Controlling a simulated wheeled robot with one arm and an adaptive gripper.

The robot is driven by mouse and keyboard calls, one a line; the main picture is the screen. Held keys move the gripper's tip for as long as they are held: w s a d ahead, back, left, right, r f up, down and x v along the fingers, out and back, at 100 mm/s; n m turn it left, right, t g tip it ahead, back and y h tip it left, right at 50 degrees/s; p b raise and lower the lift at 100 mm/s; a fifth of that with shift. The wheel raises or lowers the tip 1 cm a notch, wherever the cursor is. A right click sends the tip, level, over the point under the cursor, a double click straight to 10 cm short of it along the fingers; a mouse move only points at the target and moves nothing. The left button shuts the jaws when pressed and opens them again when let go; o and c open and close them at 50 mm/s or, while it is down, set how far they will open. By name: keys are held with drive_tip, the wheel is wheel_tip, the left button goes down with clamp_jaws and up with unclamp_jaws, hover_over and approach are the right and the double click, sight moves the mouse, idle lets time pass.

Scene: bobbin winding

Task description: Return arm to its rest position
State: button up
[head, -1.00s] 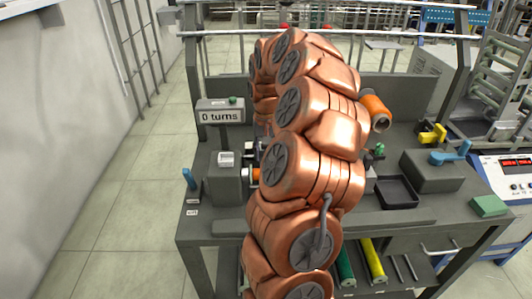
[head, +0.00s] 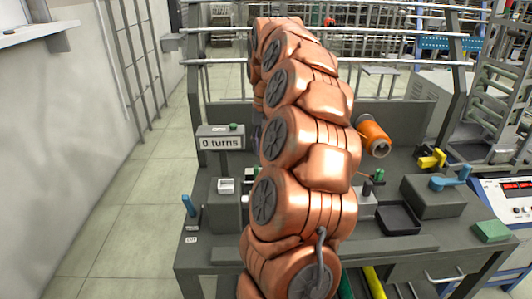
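My copper-coloured arm fills the middle of the head view, rising from the bottom and arching over the grey winding bench (head: 390,258). My gripper is not in view; the far end of the arm bends away behind its own links. A display reading "0 turns" (head: 220,142) stands on the left of the bench. An orange spool (head: 374,139) sits to the right of the arm at the back. My arm hides the middle of the bench and most of the winding machine.
A black tray (head: 398,219) lies right of the arm. A blue-handled lever (head: 189,206) stands at the left edge. Open floor lies left of the bench.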

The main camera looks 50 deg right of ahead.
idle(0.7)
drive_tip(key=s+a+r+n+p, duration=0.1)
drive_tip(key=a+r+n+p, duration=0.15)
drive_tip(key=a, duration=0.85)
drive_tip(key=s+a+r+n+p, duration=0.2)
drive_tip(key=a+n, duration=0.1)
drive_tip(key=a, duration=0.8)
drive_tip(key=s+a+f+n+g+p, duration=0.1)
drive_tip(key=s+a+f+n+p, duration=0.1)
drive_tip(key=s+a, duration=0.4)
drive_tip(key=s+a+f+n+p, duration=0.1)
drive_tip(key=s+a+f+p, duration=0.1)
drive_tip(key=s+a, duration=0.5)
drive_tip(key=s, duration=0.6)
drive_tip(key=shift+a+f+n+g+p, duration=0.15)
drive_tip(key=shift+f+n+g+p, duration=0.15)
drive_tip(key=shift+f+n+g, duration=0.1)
